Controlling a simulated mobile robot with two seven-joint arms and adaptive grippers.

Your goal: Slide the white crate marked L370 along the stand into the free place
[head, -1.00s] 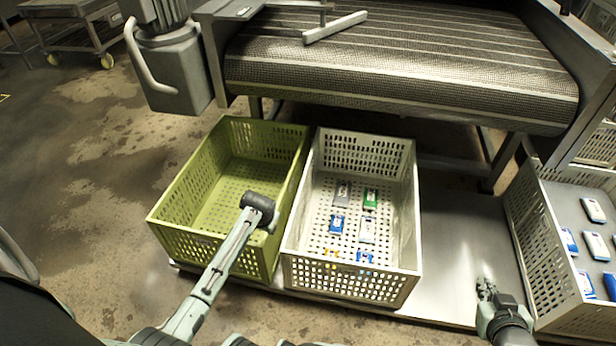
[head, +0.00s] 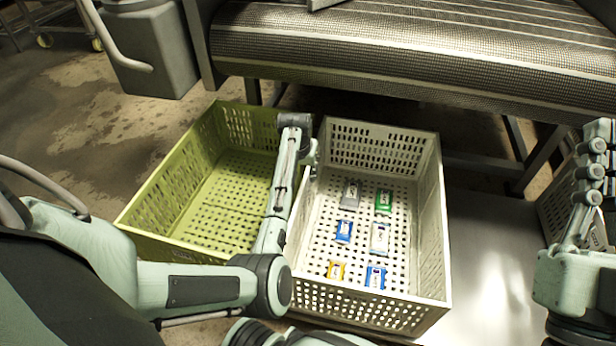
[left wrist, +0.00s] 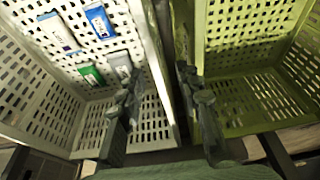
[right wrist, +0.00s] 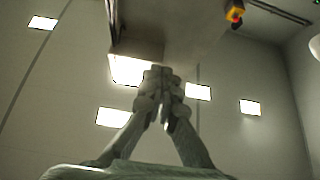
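The white crate (head: 437,230) stands on the metal stand (head: 485,255), with several small packets on its floor. I cannot read a mark on it. The free place is the bare stretch of stand at its right. My left gripper (head: 310,155) is at the white crate's left wall, beside the green crate (head: 165,190). In the left wrist view the left gripper (left wrist: 160,92) is open, its fingers on either side of the white crate's rim (left wrist: 158,65). My right gripper (head: 598,150) is raised at the right; its fingertips are together and empty in the right wrist view (right wrist: 160,72).
The green crate is empty and stands close against the white crate's left side. A mesh conveyor (head: 420,55) with metal legs is behind the crates. Another crate (head: 552,212) at the right is mostly hidden by my right arm.

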